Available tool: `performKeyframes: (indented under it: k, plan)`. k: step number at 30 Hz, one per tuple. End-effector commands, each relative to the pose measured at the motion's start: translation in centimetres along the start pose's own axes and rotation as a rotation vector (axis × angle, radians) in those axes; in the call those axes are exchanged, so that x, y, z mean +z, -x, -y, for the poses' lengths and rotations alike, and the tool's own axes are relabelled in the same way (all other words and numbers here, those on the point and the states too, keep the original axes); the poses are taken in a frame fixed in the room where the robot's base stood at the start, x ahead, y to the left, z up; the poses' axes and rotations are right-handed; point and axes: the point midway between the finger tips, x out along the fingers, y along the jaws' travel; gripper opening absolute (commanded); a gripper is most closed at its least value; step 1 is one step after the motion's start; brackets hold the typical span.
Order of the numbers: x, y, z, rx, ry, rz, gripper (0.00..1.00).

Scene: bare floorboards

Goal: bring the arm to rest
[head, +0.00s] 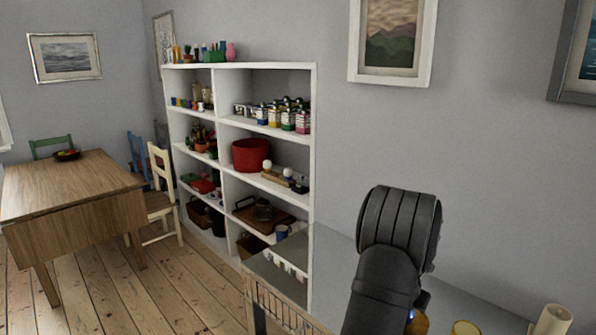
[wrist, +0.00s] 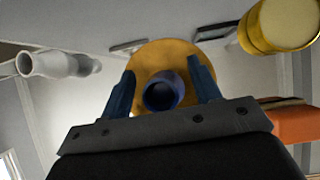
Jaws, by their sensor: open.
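My arm (head: 385,255) rises in front of the grey surface at the lower right in the head view. Its gripper is hidden there. In the wrist view my gripper (wrist: 163,88) shows two blue-grey fingers spread apart. A round dark blue thing (wrist: 164,92) shows in the gap between them, in front of a yellow-orange disc (wrist: 160,54). I cannot tell whether the fingers touch it.
A yellow can (wrist: 278,24), a white bottle-like thing (wrist: 55,65) and an orange block (wrist: 296,122) surround the gripper in the wrist view. A loaded white shelf (head: 313,150) stands behind left; a wooden table (head: 70,185) is farther left. Floorboards between are clear.

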Motion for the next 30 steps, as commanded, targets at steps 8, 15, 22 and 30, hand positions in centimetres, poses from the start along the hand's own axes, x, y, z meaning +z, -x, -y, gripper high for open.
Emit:
performKeyframes:
  k: [8, 15, 22, 30]
  plan:
    - [0.1, -0.2, 0.0, 0.000, 0.000, 0.001, 0.57]
    - [0.0, -0.2, 0.0, 0.000, 0.000, 0.001, 0.57]
    - [0.2, 1.4, -0.1, 0.000, 0.001, 0.002, 0.57]
    - [0.1, 5.5, -0.1, 0.001, 0.000, 0.002, 0.57]
